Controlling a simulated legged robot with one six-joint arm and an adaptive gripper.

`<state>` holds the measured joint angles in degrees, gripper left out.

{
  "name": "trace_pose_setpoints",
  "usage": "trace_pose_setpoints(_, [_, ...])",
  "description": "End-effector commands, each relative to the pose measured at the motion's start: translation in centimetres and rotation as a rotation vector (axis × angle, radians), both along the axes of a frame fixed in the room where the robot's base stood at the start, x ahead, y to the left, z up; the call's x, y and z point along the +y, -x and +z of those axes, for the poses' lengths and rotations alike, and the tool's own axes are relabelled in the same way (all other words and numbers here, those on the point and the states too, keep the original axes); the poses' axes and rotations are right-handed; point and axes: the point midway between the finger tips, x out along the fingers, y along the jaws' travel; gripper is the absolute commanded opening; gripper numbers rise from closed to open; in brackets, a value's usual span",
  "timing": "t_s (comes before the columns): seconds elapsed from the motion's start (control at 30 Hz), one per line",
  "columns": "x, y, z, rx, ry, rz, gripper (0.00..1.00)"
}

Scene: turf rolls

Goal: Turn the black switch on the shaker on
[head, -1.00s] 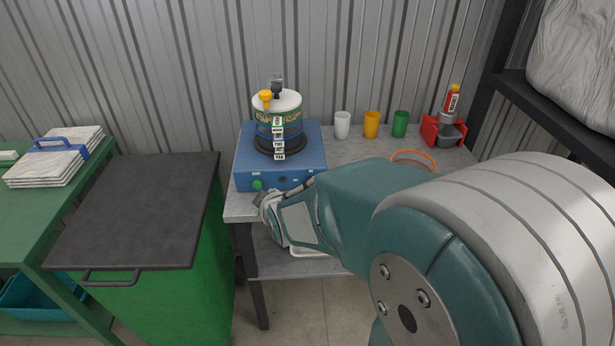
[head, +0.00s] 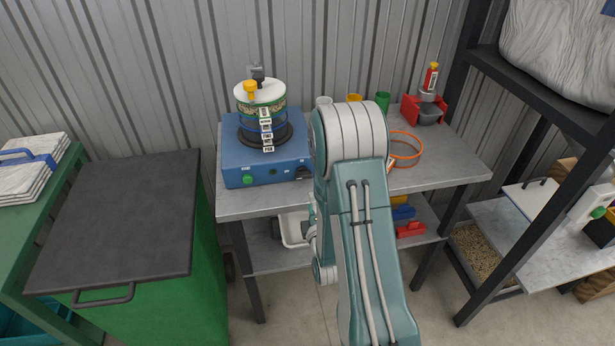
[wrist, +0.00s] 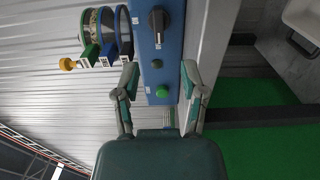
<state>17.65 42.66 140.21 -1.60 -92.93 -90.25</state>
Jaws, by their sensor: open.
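The blue shaker (head: 240,160) stands on the metal table with a stack of round sieves (head: 262,110) on top. Its front has a green button (head: 247,179) at left and a dark switch (head: 303,173) at right, partly hidden by my arm. The wrist view shows the shaker's front sideways, with the black switch (wrist: 157,20) at the top, a small green light and the green button (wrist: 162,91). My gripper (wrist: 160,82) is open and empty. In that view its fingers flank the green button, and the switch lies beyond the fingertips. In the head view the gripper is mostly hidden by my arm.
Cups, an orange ring (head: 405,150) and a red holder (head: 425,108) stand right of the shaker on the table (head: 450,165). A white tray (head: 293,228) is on the lower shelf. A green bin with a dark lid (head: 120,220) stands at left. A dark-framed rack is at right.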

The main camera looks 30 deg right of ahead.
Motion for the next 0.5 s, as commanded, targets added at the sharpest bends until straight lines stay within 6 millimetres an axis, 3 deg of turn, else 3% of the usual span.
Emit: trace_pose_setpoints(0.5, [-2.3, -8.3, 0.1, -0.003, -0.002, 0.000, 0.54])
